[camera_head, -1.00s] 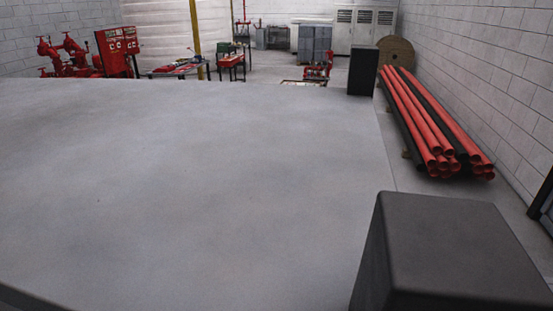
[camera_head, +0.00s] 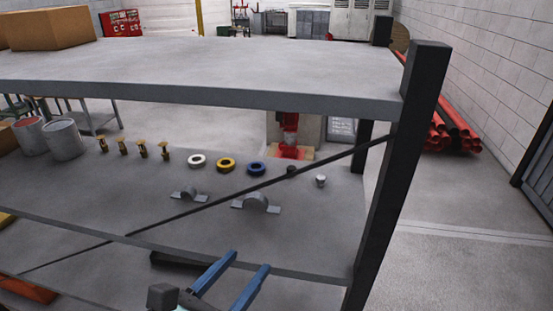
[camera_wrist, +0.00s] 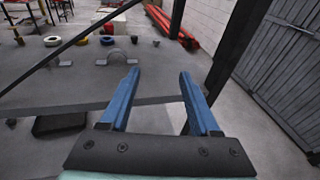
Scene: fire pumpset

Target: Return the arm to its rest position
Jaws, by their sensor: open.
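My gripper (camera_head: 240,270) shows at the bottom of the head view, with two blue fingers spread apart and nothing between them. In the wrist view my gripper (camera_wrist: 158,80) is also open and empty. It is in front of the shelf rack, near the front edge of the middle shelf (camera_head: 310,215). A dark diagonal brace (camera_head: 215,202) crosses the rack's front, close to the fingers. The rack's right post (camera_head: 392,190) stands to the right of the fingers. The rest of my arm is mostly out of the picture.
The middle shelf holds tape rolls (camera_head: 227,164), pipe clamps (camera_head: 257,203), brass sprinkler heads (camera_head: 143,149) and grey cans (camera_head: 64,139). A cardboard box (camera_head: 52,28) sits on the top shelf (camera_head: 220,65). Floor right of the rack (camera_head: 460,260) is clear up to a dark gate (camera_head: 540,165).

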